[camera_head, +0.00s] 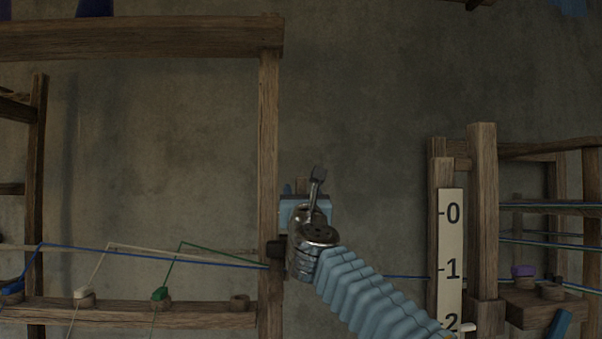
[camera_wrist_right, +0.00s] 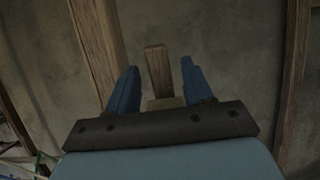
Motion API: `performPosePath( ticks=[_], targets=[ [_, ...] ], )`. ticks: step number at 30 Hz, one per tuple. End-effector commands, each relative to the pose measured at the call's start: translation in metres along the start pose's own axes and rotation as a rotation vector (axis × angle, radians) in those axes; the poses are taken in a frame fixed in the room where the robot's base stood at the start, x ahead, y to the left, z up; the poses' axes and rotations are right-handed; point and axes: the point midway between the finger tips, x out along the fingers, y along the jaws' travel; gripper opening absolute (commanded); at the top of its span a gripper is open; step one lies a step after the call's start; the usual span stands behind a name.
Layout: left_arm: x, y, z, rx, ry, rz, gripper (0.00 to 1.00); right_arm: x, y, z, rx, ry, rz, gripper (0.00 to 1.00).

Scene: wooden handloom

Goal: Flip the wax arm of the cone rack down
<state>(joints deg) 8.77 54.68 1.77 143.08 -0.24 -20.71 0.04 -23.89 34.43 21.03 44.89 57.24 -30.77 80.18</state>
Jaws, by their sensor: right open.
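The cone rack is the wooden frame at the left, with a top beam (camera_head: 140,38) and an upright post (camera_head: 269,130). A short wooden piece, which looks like the wax arm (camera_wrist_right: 158,70), stands upright between my right fingers in the wrist view. In the head view only a small wooden tip (camera_head: 303,185) shows above my gripper, beside the post. My right gripper (camera_head: 304,200) is open, its two blue fingers on either side of the piece with gaps. Its fingertips are mostly hidden in the head view. My left gripper is out of view.
A lower rail (camera_head: 130,312) carries small coloured guides with blue, cream and green threads running to the post. At the right stands a wooden frame with a numbered scale (camera_head: 451,240). Bare wall (camera_head: 380,120) shows between the frames.

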Motion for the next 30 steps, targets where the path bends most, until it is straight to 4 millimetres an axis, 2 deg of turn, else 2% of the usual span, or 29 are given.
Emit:
performPosePath(
  ticks=[1,6,16,26,30],
  targets=[
    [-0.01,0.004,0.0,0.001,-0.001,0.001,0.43,0.008,0.0,0.004,0.0,0.001,0.0,0.51],
    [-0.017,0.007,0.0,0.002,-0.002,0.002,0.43,0.019,0.0,0.001,-0.001,0.0,-0.001,0.51],
    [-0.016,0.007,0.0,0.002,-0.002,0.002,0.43,0.021,0.0,-0.001,-0.001,0.0,0.0,0.5],
    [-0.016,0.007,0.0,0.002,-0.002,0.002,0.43,0.021,0.0,-0.001,0.0,0.0,0.0,0.0],
    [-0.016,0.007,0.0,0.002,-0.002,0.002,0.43,0.021,0.0,-0.001,0.0,0.0,0.0,0.0]
  ],
)
